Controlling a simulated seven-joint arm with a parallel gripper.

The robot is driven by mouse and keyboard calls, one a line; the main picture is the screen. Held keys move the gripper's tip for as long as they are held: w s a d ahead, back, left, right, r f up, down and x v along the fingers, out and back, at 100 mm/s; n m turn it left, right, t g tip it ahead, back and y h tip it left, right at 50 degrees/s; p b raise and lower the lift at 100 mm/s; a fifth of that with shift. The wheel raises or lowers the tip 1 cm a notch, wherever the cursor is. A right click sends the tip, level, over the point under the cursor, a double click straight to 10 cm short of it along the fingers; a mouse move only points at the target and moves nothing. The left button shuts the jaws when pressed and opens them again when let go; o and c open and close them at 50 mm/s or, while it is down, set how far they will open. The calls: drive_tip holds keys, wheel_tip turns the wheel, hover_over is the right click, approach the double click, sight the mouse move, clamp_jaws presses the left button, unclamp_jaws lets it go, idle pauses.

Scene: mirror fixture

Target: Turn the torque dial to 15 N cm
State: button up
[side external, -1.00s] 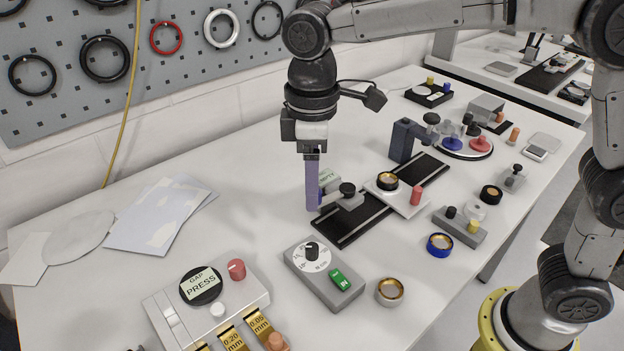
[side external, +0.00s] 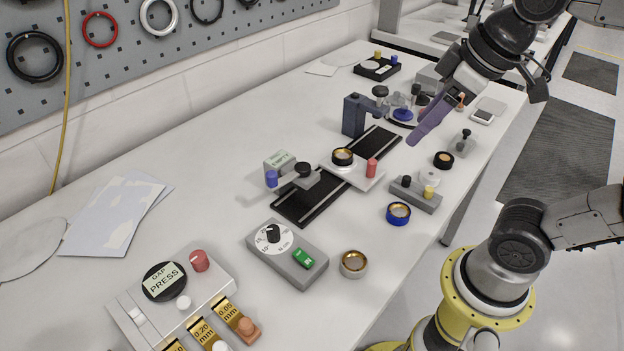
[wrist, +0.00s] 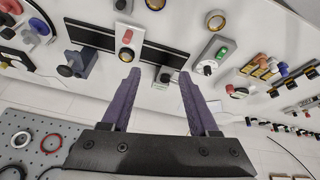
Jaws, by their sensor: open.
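The torque dial is a black knob (side external: 273,233) on a white marked disc, on a grey box (side external: 290,262) with a green switch (side external: 303,257). In the side view it stands on the near part of the bench. Small figures, including what looks like 15, show on the disc; the knob's exact setting is too small to read. In the wrist view the knob (wrist: 207,69) lies right of the fingers. My gripper (side external: 413,140) has purple fingers and is up over the bench's right side, well away from the dial. In the wrist view its fingers (wrist: 160,76) are apart and empty.
A black rail (side external: 300,205) with a grey slide lies behind the dial box. A brass ring (side external: 353,263) sits right of the box, and a blue ring (side external: 398,212) farther right. The gap press (side external: 165,282) stands at the front left. Bare bench lies left of the dial box.

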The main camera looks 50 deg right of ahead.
drive_tip(key=s+f+m, duration=0.2)
drive_tip(key=s+f, duration=0.1)
drive_tip(key=f, duration=0.2)
drive_tip(key=shift+s+d+f+t, duration=0.2)
drive_tip(key=shift+d+t, duration=0.1)
drive_tip(key=shift+d, duration=0.15)
idle(0.6)
